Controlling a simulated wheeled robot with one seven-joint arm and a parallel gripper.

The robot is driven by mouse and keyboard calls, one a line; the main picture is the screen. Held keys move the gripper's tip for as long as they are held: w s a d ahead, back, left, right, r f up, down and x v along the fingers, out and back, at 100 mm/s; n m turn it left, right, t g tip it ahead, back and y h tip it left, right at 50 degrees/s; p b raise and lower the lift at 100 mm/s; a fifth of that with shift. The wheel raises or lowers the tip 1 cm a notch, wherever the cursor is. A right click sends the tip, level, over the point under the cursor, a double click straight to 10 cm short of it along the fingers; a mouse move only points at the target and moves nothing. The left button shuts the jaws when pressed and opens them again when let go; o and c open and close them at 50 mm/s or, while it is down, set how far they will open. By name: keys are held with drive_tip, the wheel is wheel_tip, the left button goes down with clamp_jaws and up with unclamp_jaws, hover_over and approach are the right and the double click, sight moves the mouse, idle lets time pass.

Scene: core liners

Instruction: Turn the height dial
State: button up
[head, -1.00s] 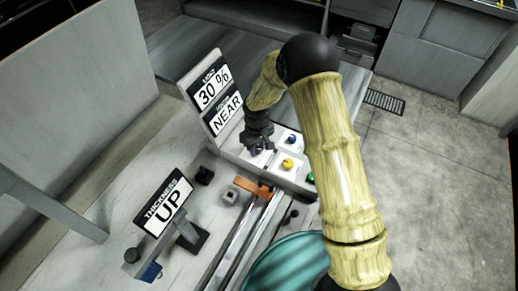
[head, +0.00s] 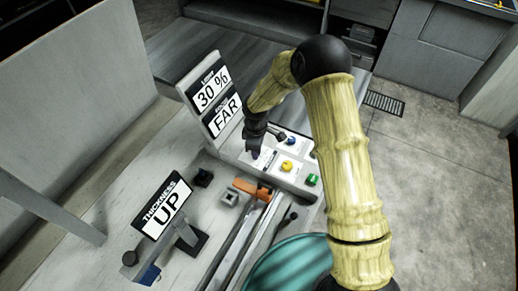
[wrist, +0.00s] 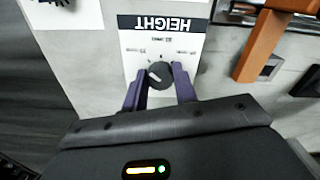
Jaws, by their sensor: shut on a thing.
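The height dial (wrist: 160,75) is a round dark knob with a light pointer mark. It sits on a white plate whose label HEIGHT (wrist: 163,24) reads upside down in the wrist view. My gripper (wrist: 160,80) has its two purple fingers on either side of the dial, shut on it. In the head view my gripper (head: 255,152) points down at the left end of the control panel (head: 237,146), and hides the dial there.
A display board (head: 213,93) behind the panel reads 30 % and FAR. A yellow button (head: 288,166) and a green button (head: 312,180) are to the right. An orange block (head: 252,188) sits on rails in front. A THICKNESS UP sign (head: 167,205) stands at the left.

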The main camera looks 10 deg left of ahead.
drive_tip(key=shift+a+r, duration=0.15)
drive_tip(key=shift+a, duration=0.25)
drive_tip(key=o, duration=1)
drive_tip(key=shift+s, duration=0.1)
drive_tip(key=shift+d, duration=0.2)
wheel_tip(320, 180, up, 17)
drive_tip(key=shift+r+b, duration=0.1)
drive_tip(key=shift+b, duration=0.95)
drive_tip(key=s+d+m+t, duration=0.1)
drive_tip(key=s+d+m, duration=0.4)
drive_tip(key=d, duration=0.3)
drive_tip(key=s+d+m, duration=0.5)
drive_tip(key=d+m, duration=0.1)
drive_tip(key=d, duration=0.2)
drive_tip(key=s+d+r+m+t, duration=0.1)
drive_tip(key=s+d+m, duration=0.4)
drive_tip(key=d, duration=0.4)
drive_tip(key=shift+s+m+t, duration=0.2)
drive_tip(key=shift+m+t, duration=0.1)
drive_tip(key=shift+m, duration=0.3)
